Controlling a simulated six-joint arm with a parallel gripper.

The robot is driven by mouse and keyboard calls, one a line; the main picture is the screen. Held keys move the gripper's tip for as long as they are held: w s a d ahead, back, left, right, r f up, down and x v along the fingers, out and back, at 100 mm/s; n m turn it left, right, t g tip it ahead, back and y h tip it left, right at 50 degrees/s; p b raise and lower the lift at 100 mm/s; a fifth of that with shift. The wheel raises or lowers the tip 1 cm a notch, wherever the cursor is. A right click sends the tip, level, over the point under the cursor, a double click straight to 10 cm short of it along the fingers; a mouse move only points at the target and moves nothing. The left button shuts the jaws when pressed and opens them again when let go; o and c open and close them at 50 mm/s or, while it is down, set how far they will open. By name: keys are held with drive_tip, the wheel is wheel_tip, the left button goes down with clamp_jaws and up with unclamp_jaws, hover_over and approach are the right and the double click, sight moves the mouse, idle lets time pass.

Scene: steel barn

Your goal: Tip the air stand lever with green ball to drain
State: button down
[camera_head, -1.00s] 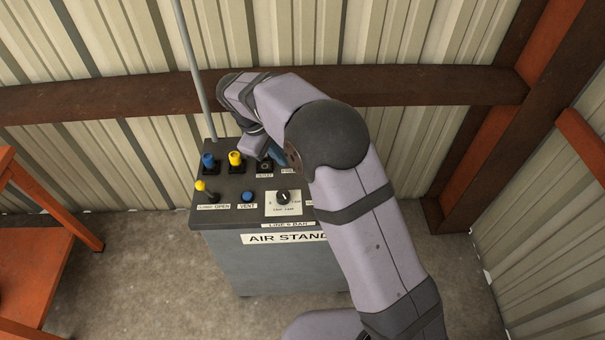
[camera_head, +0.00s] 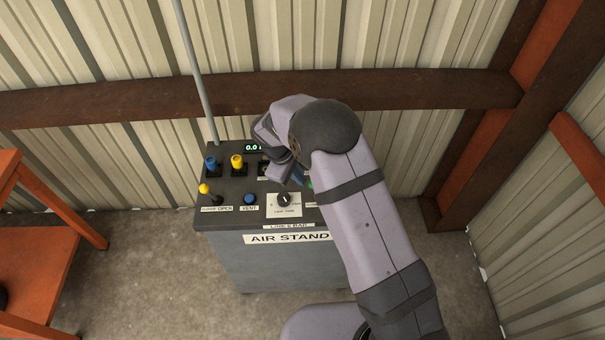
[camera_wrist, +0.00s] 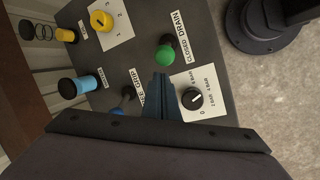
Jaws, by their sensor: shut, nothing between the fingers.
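The air stand (camera_head: 285,262) is a grey cabinet with controls on its top panel. The lever with the green ball (camera_wrist: 165,55) stands beside a "CLOSED DRAIN" label (camera_wrist: 172,37) in the wrist view. In the head view only a sliver of green (camera_head: 309,184) shows beside my arm. My gripper (camera_wrist: 160,78) has its blue fingers shut and empty. In the wrist view the fingertips appear just below the green ball; I cannot tell whether they touch it. In the head view my gripper (camera_head: 298,177) is over the right part of the panel, mostly hidden by my wrist.
A white dial plate with a black knob (camera_wrist: 192,98) is right of the fingers in the wrist view. A yellow-ball lever (camera_head: 204,189), blue vent button (camera_head: 249,198), and blue (camera_head: 211,164) and yellow (camera_head: 237,162) fittings stand at the left. Ribbed wall and brown beam are behind.

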drive_tip(key=shift+s+d+r, duration=0.2)
drive_tip(key=shift+s+d, duration=0.1)
drive_tip(key=shift+d, duration=0.1)
drive_tip(key=shift+d+r+p, duration=0.1)
drive_tip(key=shift+p, duration=0.2)
